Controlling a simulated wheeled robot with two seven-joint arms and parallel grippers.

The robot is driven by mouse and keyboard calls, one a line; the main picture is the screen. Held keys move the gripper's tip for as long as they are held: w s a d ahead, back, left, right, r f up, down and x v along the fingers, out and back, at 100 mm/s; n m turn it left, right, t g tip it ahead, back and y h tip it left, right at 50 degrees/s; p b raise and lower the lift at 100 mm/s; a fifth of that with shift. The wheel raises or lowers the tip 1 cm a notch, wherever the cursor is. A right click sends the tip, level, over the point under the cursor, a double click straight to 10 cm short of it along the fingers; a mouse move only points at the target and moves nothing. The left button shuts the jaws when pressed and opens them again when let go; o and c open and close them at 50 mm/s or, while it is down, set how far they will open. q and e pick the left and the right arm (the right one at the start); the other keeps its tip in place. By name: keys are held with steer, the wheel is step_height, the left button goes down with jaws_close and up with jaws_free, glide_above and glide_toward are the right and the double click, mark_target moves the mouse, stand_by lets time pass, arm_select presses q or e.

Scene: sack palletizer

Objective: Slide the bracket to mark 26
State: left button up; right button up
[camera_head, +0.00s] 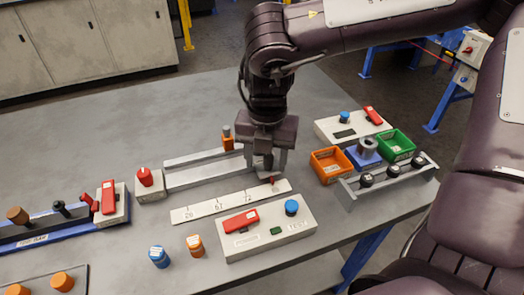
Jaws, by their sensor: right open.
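A white scale strip (200,210) lies on the table with printed marks; 26 is near its left end and 72 is further right. A grey rail (200,173) runs behind the strip. My right gripper (264,165) points down at the rail's right end with its fingers apart. A small light grey piece, seemingly the bracket (263,174), shows between and below the fingers, mostly hidden by them. A small red pointer (272,182) stands beside it, over the strip's right part, right of 72. I cannot tell whether the fingers touch the bracket. My left gripper is out of view.
A box with a red switch and blue knob (268,240) stands in front of the strip. A red-knobbed block (148,187) is at the rail's left end. Orange (328,168) and green (395,147) bins stand right. Blue (158,257) and orange (195,246) pieces stand front left.

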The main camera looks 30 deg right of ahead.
steer(key=shift+s+d+f, duration=0.15)
steer(key=shift+s+f, duration=0.25)
steer(key=shift+s, duration=0.05)
steer(key=shift+d+r+p, duration=0.2)
steer(key=shift+r+p, duration=0.45)
steer(key=shift+r, duration=0.2)
steer(key=shift+w+a+r+p, duration=0.2)
steer(key=shift+r+p, duration=0.15)
steer(key=shift+r, duration=0.25)
steer(key=shift+r+p, duration=0.7)
steer(key=shift+r, duration=0.35)
steer(key=shift+r, duration=0.1)
steer(key=shift+r+p, duration=1.3)
steer(key=shift+r, duration=0.35)
